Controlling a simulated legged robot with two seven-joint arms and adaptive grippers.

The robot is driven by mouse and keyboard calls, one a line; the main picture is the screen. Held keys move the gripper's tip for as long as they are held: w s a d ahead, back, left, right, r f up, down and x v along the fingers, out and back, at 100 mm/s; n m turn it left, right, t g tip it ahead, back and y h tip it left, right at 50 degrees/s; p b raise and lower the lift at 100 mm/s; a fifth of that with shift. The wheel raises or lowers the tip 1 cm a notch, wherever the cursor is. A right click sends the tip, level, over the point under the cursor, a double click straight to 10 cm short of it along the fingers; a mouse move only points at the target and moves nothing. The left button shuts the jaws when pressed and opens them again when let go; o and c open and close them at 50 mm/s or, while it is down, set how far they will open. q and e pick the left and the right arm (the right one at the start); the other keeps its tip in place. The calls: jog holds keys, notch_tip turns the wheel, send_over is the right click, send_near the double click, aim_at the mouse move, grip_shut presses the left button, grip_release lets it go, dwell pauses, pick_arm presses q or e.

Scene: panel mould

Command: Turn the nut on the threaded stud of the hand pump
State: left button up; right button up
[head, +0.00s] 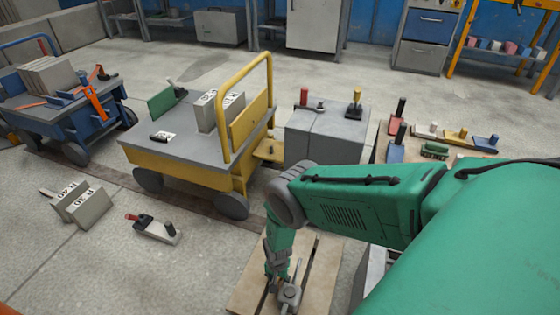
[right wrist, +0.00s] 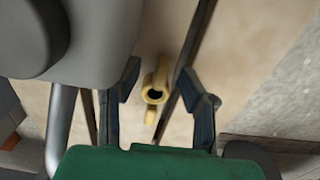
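In the right wrist view a small pale yellow piece (right wrist: 153,92) with a dark round hole and narrow ends above and below lies between my fingers. It looks like the nut, but I cannot tell the stud or its thread. My right gripper (right wrist: 158,78) is open, one finger on each side of the piece, with gaps to both. In the head view the right gripper (head: 280,283) points down over a light wooden board, by a small grey metal part (head: 289,297). The pump body is not clearly seen. My left gripper is not in view.
The wooden board (head: 318,270) has dark slots. A yellow cart (head: 200,172) stands to the left, with a grey block (head: 328,132) behind the arm. A clamp-like tool (head: 157,230) and marked blocks (head: 80,203) lie on the floor. Several tools lie at right.

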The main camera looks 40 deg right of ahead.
jog(key=shift+f, duration=0.2)
grip_shut()
jog(key=shift+r, duration=0.1)
